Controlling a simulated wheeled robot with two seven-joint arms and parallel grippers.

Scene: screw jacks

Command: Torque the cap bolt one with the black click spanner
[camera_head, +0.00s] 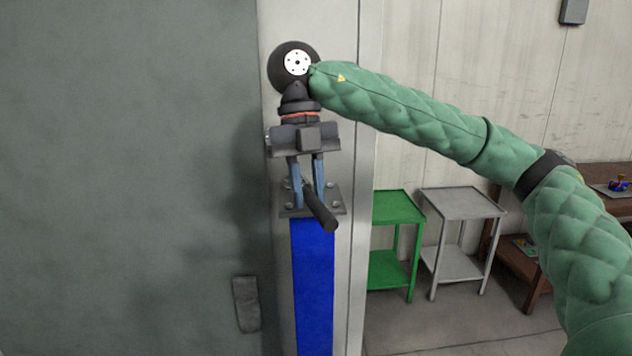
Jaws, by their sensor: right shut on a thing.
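My right gripper (306,190) points down at the middle of the view, in front of a light grey post. Its two blue-grey fingers are shut on the black click spanner (321,211). The spanner's dark handle slants down to the right and towards me, out from between the fingers. The spanner's head is hidden behind the fingers. Right behind them is a grey metal plate (340,207) with several small bolt heads. I cannot tell which is cap bolt one, or whether the spanner touches a bolt. My left gripper is out of view.
A blue panel (312,290) runs down below the plate. A large dark grey surface (120,150) fills the left. On the right stand a green shelf stand (397,206), a grey one (461,203) and a brown wooden table (600,172). Floor shows between them and the post.

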